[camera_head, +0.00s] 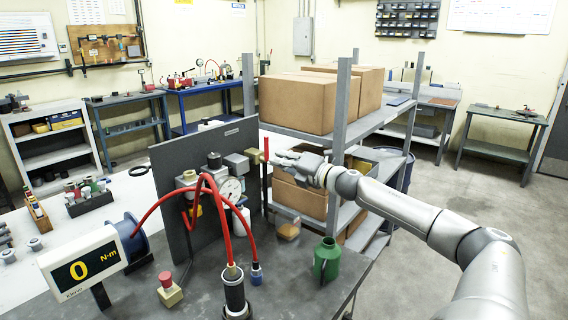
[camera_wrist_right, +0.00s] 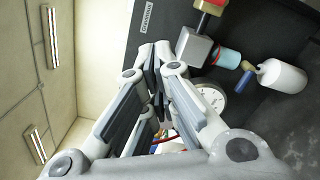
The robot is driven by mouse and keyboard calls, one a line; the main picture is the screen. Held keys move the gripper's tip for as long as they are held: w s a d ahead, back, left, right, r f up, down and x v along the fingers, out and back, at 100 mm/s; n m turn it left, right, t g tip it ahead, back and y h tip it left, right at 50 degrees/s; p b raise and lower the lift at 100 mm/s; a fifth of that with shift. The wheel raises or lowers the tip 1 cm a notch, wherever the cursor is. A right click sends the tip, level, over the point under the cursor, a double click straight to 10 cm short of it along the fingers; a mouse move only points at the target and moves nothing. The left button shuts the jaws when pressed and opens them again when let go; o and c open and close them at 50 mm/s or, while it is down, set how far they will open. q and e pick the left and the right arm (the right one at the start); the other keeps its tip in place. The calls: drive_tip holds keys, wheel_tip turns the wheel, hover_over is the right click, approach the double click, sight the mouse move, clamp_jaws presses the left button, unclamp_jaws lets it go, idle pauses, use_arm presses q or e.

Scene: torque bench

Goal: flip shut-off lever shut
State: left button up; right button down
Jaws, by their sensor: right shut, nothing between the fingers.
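A red lever (camera_head: 265,148) stands upright on a brass fitting (camera_head: 255,157) at the right end of a grey block on the dark panel. In the wrist view the red lever (camera_wrist_right: 211,6) is cut off by the top edge. I cannot tell for sure which is the shut-off lever. My right gripper (camera_head: 277,156) is shut and empty, its fingertips just right of the red lever; touching is unclear. My left gripper is not in view.
A pressure gauge (camera_head: 231,190) and red hoses (camera_head: 220,215) crowd the panel (camera_head: 167,171). A torque display (camera_head: 80,268), a red button box (camera_head: 168,289) and a green bottle (camera_head: 327,260) stand on the bench. A shelf with cardboard boxes (camera_head: 297,103) stands behind my right arm.

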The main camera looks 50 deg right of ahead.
drive_tip(key=shift+s, duration=0.5)
drive_tip(key=shift+r, duration=0.1)
idle(0.5)
